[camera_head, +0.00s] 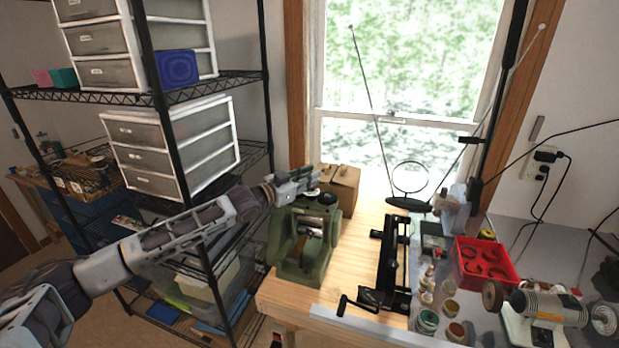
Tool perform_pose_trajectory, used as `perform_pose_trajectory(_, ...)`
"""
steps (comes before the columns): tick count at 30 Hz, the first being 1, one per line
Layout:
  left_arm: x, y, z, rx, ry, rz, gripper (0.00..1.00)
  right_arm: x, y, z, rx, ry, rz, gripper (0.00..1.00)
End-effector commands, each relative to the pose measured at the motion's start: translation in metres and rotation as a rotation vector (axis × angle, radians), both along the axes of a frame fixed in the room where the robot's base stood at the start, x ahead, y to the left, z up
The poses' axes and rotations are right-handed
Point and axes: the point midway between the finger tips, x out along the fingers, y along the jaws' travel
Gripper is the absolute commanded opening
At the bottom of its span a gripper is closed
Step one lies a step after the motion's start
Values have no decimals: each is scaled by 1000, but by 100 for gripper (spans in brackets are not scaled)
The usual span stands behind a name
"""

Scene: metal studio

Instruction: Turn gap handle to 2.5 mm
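A green metal machine (290,262) with a roller-like part in its front opening stands at the left end of the wooden bench. Dark round knobs show on its top, one of them (327,198) on the right; I cannot make out a gap scale or reading. My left arm reaches in from the left, and my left gripper (308,180) is at the top of the machine, beside the knobs. Whether it touches them, and whether its fingers are open or shut, is too small to tell. My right gripper is not in view.
A black crank device (391,262), small jars (427,321), a red tray (484,263) and a bench grinder (545,308) lie to the right. A wire shelf (210,85) with drawers stands left. Some bare wood (352,262) lies between machine and crank device.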

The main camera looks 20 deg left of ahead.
Motion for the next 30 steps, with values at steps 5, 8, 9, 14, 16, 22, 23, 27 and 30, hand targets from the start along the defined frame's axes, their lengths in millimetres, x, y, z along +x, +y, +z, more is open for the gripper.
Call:
perform_pose_trajectory(5, 1, 3, 1, 1, -2, 4, 39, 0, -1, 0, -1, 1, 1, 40)
perform_pose_trajectory(8, 1, 2, 1, 0, -1, 3, 39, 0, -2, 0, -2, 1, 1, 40)
perform_pose_trajectory(9, 1, 1, 1, 0, 0, 2, 39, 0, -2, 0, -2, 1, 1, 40)
perform_pose_trajectory(14, 0, 1, 0, -1, 0, 1, 39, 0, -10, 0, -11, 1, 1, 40)
perform_pose_trajectory(16, -1, 1, 0, -1, 2, 0, 39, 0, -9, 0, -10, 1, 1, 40)
perform_pose_trajectory(22, -7, 5, -1, -1, 3, 1, 39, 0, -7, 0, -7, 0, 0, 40)
perform_pose_trajectory(23, -8, 6, -1, -1, 3, 1, 39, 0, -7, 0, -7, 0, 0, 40)
perform_pose_trajectory(27, -16, 11, -1, 0, 2, 0, 39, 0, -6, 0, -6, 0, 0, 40)
perform_pose_trajectory(30, -22, 15, -1, 0, 2, 0, 39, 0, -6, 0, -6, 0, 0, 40)
